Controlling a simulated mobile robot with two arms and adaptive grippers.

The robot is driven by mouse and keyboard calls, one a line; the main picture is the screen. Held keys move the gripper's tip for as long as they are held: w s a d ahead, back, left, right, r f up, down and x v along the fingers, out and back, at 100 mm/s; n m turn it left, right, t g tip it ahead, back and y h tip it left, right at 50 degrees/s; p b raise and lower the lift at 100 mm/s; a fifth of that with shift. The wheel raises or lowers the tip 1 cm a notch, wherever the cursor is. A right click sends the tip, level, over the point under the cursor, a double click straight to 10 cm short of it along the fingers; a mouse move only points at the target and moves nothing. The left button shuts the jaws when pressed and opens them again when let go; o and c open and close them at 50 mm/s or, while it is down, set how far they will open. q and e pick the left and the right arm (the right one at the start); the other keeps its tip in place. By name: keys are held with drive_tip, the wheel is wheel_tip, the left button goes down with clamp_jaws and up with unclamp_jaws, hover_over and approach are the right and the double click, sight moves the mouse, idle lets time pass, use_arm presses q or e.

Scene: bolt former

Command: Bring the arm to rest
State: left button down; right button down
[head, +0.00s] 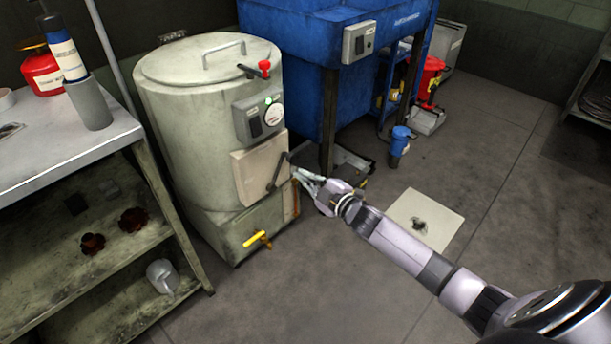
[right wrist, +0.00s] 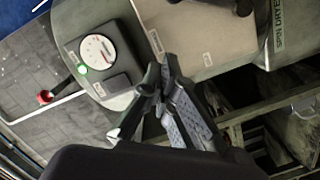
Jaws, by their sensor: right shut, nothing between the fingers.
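My right arm (head: 405,245) reaches in from the lower right in the head view. Its gripper (head: 299,174) is beside the front of the grey-green spin dryer (head: 190,110), close to the dark handle on the pale door panel (head: 250,175). In the right wrist view the gripper (right wrist: 160,80) is shut, with nothing between its fingers, in front of the door panel (right wrist: 190,30). Whether the fingertips touch the panel or handle cannot be told. My left gripper does not show.
A metal workbench (head: 60,135) with a lower shelf stands at the left, bearing a grey cup (head: 90,105) and a red container (head: 42,75). A blue machine (head: 315,60) stands behind the dryer. Floor in front is clear.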

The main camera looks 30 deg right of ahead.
drive_tip(key=shift+a, duration=0.1)
